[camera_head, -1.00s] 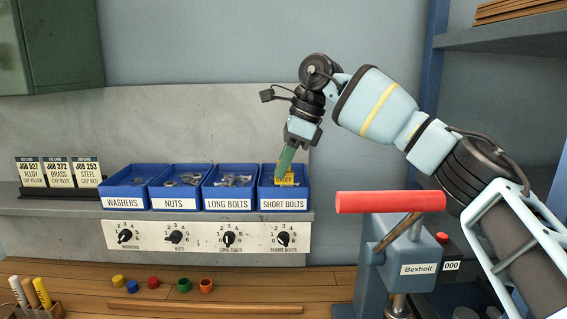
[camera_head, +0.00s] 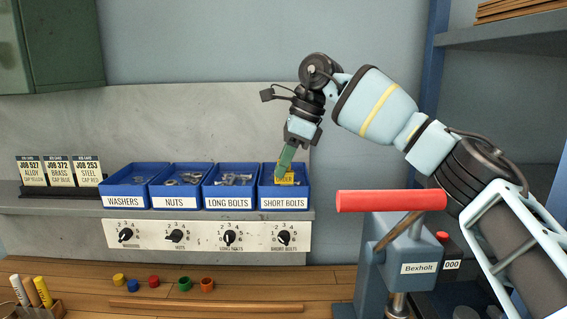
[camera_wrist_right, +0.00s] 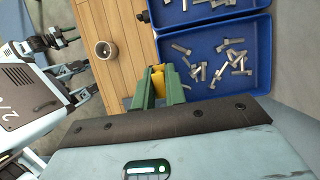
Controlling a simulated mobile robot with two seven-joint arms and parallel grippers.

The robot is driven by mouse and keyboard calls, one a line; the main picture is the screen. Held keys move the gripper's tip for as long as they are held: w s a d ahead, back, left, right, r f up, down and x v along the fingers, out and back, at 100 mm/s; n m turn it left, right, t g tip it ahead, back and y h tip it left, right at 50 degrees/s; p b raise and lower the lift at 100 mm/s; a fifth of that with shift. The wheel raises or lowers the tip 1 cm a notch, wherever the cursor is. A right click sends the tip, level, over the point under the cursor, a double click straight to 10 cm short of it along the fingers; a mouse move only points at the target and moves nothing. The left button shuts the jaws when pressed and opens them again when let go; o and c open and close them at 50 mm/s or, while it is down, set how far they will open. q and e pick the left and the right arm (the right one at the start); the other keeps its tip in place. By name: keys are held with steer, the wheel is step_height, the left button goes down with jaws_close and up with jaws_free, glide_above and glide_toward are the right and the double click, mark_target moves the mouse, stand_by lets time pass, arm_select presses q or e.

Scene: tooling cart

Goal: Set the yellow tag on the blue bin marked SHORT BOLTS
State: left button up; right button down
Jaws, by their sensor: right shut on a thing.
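The blue bin marked SHORT BOLTS (camera_head: 284,203) is the rightmost in the row on the shelf. It also shows in the right wrist view (camera_wrist_right: 262,20), with loose bolts inside. The small yellow tag (camera_head: 287,180) appears just above the bin's front wall. My right gripper (camera_head: 284,170), with green fingers, comes down from above and is shut on the tag. In the right wrist view the yellow tag (camera_wrist_right: 157,78) is between the green fingers at the bin's front edge. Whether it touches the rim I cannot tell.
Blue bins for LONG BOLTS (camera_head: 228,203), NUTS (camera_head: 173,203) and WASHERS (camera_head: 123,202) stand to the left. A panel of dials (camera_head: 200,236) is below the bins. A press with a red handle (camera_head: 390,201) stands at the right, under my right arm.

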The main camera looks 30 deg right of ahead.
steer(key=shift+f, duration=1.05)
stand_by(0.9)
steer(key=c, duration=0.9)
jaws_free()
steer(key=shift+r, duration=0.1)
steer(key=shift+r, duration=3.4)
